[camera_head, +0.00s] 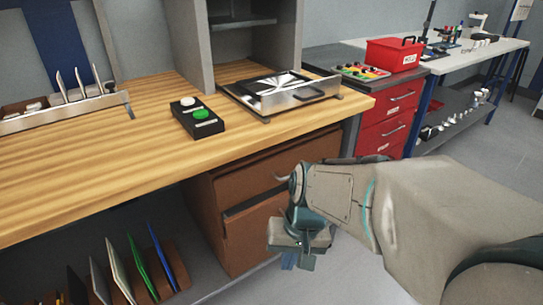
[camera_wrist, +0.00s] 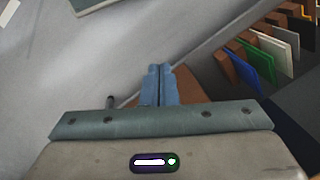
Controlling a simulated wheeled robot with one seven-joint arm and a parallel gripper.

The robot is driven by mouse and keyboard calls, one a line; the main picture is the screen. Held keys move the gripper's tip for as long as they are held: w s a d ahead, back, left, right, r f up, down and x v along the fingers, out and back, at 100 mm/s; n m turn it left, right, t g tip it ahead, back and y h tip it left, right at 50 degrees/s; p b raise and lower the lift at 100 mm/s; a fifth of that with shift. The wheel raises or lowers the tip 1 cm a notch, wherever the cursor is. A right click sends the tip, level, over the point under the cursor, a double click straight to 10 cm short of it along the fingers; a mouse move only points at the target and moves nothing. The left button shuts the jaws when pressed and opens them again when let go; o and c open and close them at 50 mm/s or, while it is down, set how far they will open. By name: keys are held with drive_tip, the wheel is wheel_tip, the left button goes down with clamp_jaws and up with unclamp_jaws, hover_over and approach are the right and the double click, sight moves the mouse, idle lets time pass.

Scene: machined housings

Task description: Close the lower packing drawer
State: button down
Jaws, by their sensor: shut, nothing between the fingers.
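The brown drawer cabinet (camera_head: 212,222) stands under the wooden workbench. Its lower packing drawer (camera_head: 252,240) has a plain brown front, and a dark strip runs along its top edge. How far it stands out is hard to tell, as my arm hides its right side. My gripper (camera_head: 297,262) points down in front of the lower drawer's right part. In the wrist view, the blue fingers (camera_wrist: 160,83) are together with nothing between them. A brown surface (camera_wrist: 195,86) shows just beyond them; contact cannot be made out.
Upright coloured folders (camera_head: 135,262) stand in a rack left of the cabinet. The bench (camera_head: 90,165) holds a button box (camera_head: 197,118) and a metal tray fixture (camera_head: 285,92). A red drawer unit (camera_head: 388,120) stands to the right. Grey floor (camera_head: 345,275) is open in front.

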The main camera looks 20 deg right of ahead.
drive_tip(key=w+d+f+m+t+y+p, duration=0.1)
drive_tip(key=w+d+m+t+y+p, duration=0.15)
drive_tip(key=w+m, duration=0.5)
drive_tip(key=w+d+f+m+t+y+p, duration=0.1)
drive_tip(key=w+m+t+y+p, duration=0.1)
drive_tip(key=w+m+y, duration=0.5)
drive_tip(key=w+d+f+m+t+h+p, duration=0.1)
drive_tip(key=w+d+f+m+t+h, duration=0.2)
drive_tip(key=d+m, duration=0.5)
drive_tip(key=w+d+f+m+t+h+p, duration=0.1)
drive_tip(key=d+f+m+t+h, duration=0.25)
drive_tip(key=d+m, duration=0.4)
drive_tip(key=shift+h, duration=0.4)
drive_tip(key=x, duration=0.4)
drive_tip(key=r+b+x, duration=0.1)
drive_tip(key=x, duration=0.3)
drive_tip(key=w+x, duration=0.1)
drive_tip(key=x, duration=0.3)
drive_tip(key=shift+w+r+b, duration=0.15)
drive_tip(key=shift+b, duration=0.2)
drive_tip(key=shift+w+a, duration=0.2)
drive_tip(key=shift+w, duration=0.3)
